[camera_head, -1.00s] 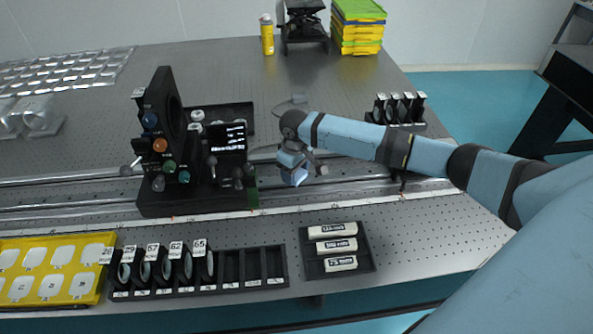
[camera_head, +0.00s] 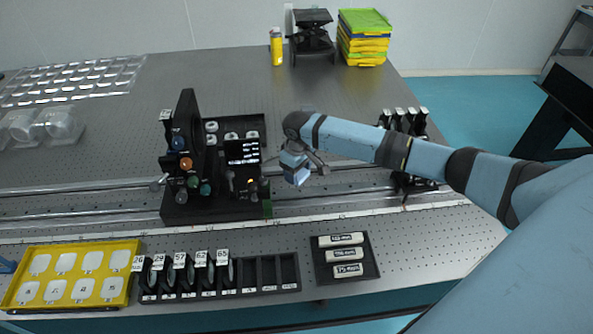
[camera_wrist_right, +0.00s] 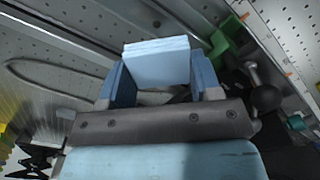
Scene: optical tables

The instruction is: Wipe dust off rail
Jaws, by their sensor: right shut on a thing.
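My right gripper (camera_head: 296,172) is shut on a pale blue block-like wiper (camera_wrist_right: 157,62), which sits between its two blue fingers in the right wrist view. In the head view it is over the rail (camera_head: 345,200), just right of the black instrument carriage (camera_head: 210,207). I cannot tell whether the wiper touches the rail. Dust on the rail is too small to make out. A green part (camera_wrist_right: 229,44) of the carriage is close beside the right finger in the wrist view. My left gripper is not in view.
The black upright plate with knobs (camera_head: 187,140) stands on the carriage. A black holder (camera_head: 410,183) sits at the rail's right part. In front lie a yellow tray (camera_head: 135,249), a lens rack (camera_head: 288,268) and a labelled tray (camera_head: 370,262).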

